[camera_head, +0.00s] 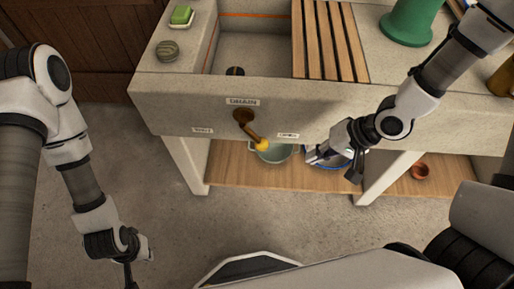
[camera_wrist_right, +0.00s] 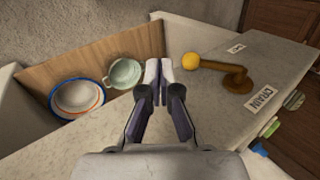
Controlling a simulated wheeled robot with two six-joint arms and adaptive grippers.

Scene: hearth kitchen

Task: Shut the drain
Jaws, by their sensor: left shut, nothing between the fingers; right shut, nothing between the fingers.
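The drain lever (camera_head: 252,130) is a brown pivot with an arm ending in a yellow knob, on the sink's front face under a "DRAIN" label (camera_head: 243,102). It points down and slightly right. A small label (camera_head: 202,130) sits to its left and another (camera_head: 288,135) to its right; their lettering is hard to read. My right gripper (camera_head: 312,155) is shut and empty, right of the knob and apart from it. The right wrist view shows its closed fingertips (camera_wrist_right: 158,68) beside the yellow knob (camera_wrist_right: 190,61). My left gripper (camera_head: 130,278) is low at left, far from the lever.
The stone sink basin (camera_head: 250,48) is above, with a wooden slatted board (camera_head: 328,40) over its right side. A green soap block (camera_head: 181,14) and green vessel (camera_head: 410,22) stand on the counter. Bowls (camera_wrist_right: 78,97) and a pale green pot (camera_wrist_right: 124,73) sit on the shelf below.

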